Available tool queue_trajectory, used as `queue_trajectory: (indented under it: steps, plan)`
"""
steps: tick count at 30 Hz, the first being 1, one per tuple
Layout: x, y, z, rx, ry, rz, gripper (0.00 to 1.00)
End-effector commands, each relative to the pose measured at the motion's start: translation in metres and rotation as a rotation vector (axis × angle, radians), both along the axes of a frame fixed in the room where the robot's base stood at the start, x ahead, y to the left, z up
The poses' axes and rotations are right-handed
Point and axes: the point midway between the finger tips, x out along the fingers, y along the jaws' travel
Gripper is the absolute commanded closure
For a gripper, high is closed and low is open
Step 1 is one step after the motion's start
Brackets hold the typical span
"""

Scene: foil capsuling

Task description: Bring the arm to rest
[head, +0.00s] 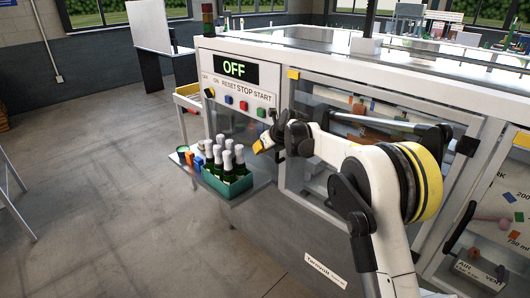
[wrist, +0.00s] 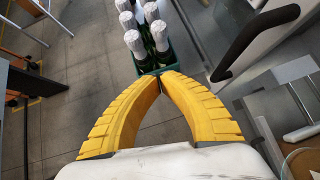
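My arm reaches forward from the lower right in the head view, bent at its yellow-banded joint. My gripper (head: 261,146) is in front of the machine's front panel, up and to the right of a green crate of bottles (head: 227,187). In the wrist view the two yellow fingers of my gripper (wrist: 163,77) curve together and meet at their tips. Nothing shows between them. The crate's bottles (wrist: 134,42), with pale foil tops, show beyond the fingertips.
The machine's display (head: 234,69) reads OFF, above a row of coloured buttons (head: 229,99). The crate stands on a side shelf (head: 246,196) beside several small coloured items. A dark handle (wrist: 252,37) is right of the fingers. Open floor (head: 110,180) lies left.

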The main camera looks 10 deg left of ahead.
Motion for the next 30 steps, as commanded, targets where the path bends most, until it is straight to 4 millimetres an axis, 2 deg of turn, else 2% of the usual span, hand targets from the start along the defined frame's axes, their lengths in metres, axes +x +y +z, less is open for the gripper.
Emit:
queue_trajectory:
  steps: [3, 6, 8, 11, 15, 17, 21, 26, 30]
  plan:
    - [-0.009, 0.005, 0.010, -0.001, 0.000, 0.002, 1.00]
    - [-0.015, 0.001, 0.017, -0.019, -0.013, 0.016, 1.00]
    - [-0.022, -0.007, 0.025, -0.053, -0.037, 0.047, 1.00]
    - [-0.043, -0.033, 0.044, -0.163, -0.110, 0.144, 1.00]
    - [-0.094, -0.084, 0.076, -0.388, -0.243, 0.349, 1.00]
    - [-0.120, -0.105, 0.085, -0.490, -0.297, 0.445, 1.00]
    - [-0.186, -0.153, 0.098, -0.725, -0.404, 0.678, 1.00]
    - [-0.269, -0.203, 0.093, -0.986, -0.500, 0.961, 1.00]
    - [-0.344, -0.241, 0.072, -1.202, -0.560, 1.225, 1.00]
